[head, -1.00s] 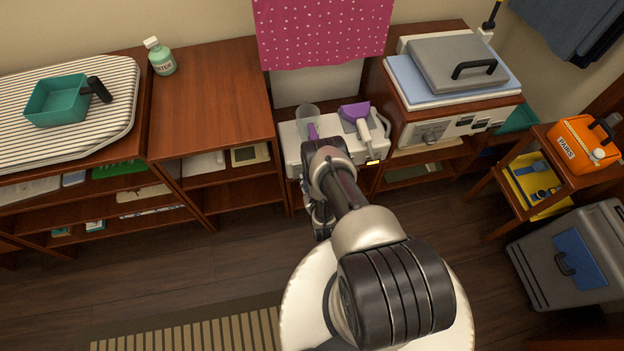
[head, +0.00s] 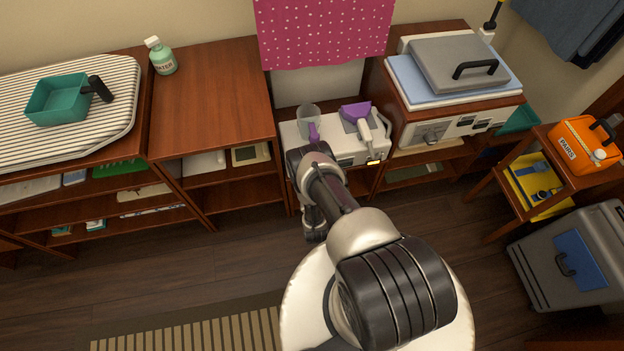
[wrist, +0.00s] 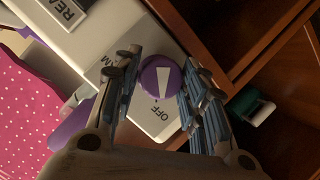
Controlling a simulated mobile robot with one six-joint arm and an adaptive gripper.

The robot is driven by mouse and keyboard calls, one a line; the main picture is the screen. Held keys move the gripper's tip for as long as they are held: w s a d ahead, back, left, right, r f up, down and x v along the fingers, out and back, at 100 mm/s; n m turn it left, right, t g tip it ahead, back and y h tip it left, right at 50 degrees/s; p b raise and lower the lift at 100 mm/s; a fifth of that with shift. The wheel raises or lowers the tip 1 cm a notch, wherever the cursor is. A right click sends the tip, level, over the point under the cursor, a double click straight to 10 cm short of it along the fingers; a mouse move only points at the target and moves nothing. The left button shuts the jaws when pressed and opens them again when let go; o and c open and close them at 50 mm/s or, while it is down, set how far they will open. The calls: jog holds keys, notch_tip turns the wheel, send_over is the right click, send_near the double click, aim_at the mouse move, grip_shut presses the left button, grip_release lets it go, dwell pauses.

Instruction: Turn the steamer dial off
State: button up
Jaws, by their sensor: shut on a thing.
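The steamer (head: 350,148) is a white box with a purple handset on top, on the low shelf in the head view. In the wrist view its white face (wrist: 92,38) carries a round purple dial (wrist: 162,84) with a white wedge mark. The word OFF is printed just below the dial, and the wedge's narrow end is on that side. A partly covered label ending in M is left of it. My gripper (wrist: 161,72) has its fingers on both sides of the dial, shut on it. In the head view my arm hides the dial and fingers.
A pink dotted cloth (head: 322,32) hangs above the steamer. Wooden shelves (head: 212,100) stand to its left. A wooden cabinet with a grey press (head: 455,62) stands to its right. An orange case (head: 584,145) and grey bin (head: 575,250) are further right.

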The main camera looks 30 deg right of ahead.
jog(key=o, duration=1.1)
jog(key=shift+w, duration=0.1)
jog(key=shift+c, duration=0.2)
jog(key=v, duration=0.7)
jog(key=shift+s, duration=0.2)
jog(key=shift+a+r, duration=0.1)
jog(key=shift+a, duration=0.05)
